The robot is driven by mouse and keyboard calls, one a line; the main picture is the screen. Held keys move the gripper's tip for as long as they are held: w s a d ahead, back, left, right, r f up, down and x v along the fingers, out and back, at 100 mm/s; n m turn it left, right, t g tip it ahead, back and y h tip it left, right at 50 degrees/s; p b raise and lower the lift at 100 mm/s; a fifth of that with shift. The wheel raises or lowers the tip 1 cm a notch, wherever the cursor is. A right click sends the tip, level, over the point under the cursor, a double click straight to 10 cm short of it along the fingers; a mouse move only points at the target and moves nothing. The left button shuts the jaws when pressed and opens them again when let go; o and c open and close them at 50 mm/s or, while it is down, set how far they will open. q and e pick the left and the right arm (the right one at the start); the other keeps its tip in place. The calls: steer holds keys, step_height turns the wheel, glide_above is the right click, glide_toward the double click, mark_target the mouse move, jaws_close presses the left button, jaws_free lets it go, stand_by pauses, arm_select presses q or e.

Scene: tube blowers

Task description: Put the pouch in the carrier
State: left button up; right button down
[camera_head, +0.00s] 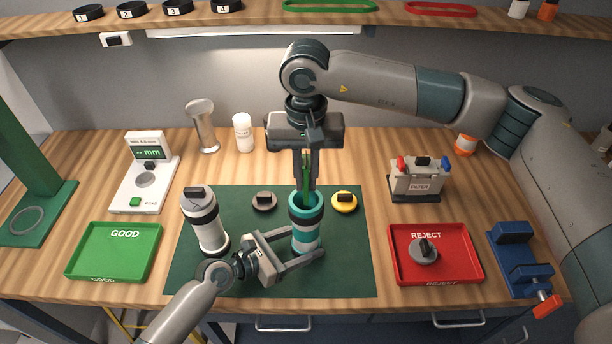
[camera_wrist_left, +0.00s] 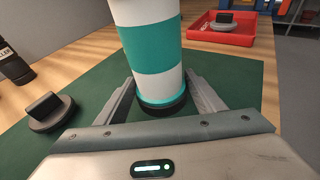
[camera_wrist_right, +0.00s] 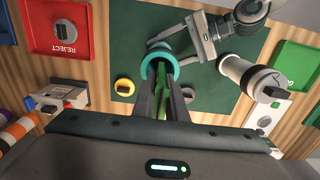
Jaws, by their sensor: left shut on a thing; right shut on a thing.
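The carrier (camera_head: 306,232) is a white tube with teal bands and an open teal rim, standing upright on the green mat. My left gripper (camera_head: 297,250) is shut on it low down, one finger on each side; the left wrist view shows its lower part (camera_wrist_left: 152,50). My right gripper (camera_head: 306,188) points straight down over the carrier's mouth, shut on the green pouch (camera_head: 306,172). The pouch shows as a green strip between the fingers in the right wrist view (camera_wrist_right: 162,104). Its lower end is at or inside the rim; how deep is hidden.
A white and grey capped tube (camera_head: 207,228) stands left of my left gripper. A dark cap (camera_head: 264,201) and a yellow cap (camera_head: 344,202) lie on the mat (camera_head: 345,270). A green GOOD tray (camera_head: 90,250) and a red REJECT tray (camera_head: 465,266) flank the mat.

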mark_target(306, 161)
steer(key=shift+f, duration=3.2)
steer(key=c, duration=1.2)
jaws_free()
steer(key=shift+c, duration=1.3)
steer(key=shift+o, duration=0.6)
step_height(306, 161, up, 11)
steer(key=shift+r, duration=0.55)
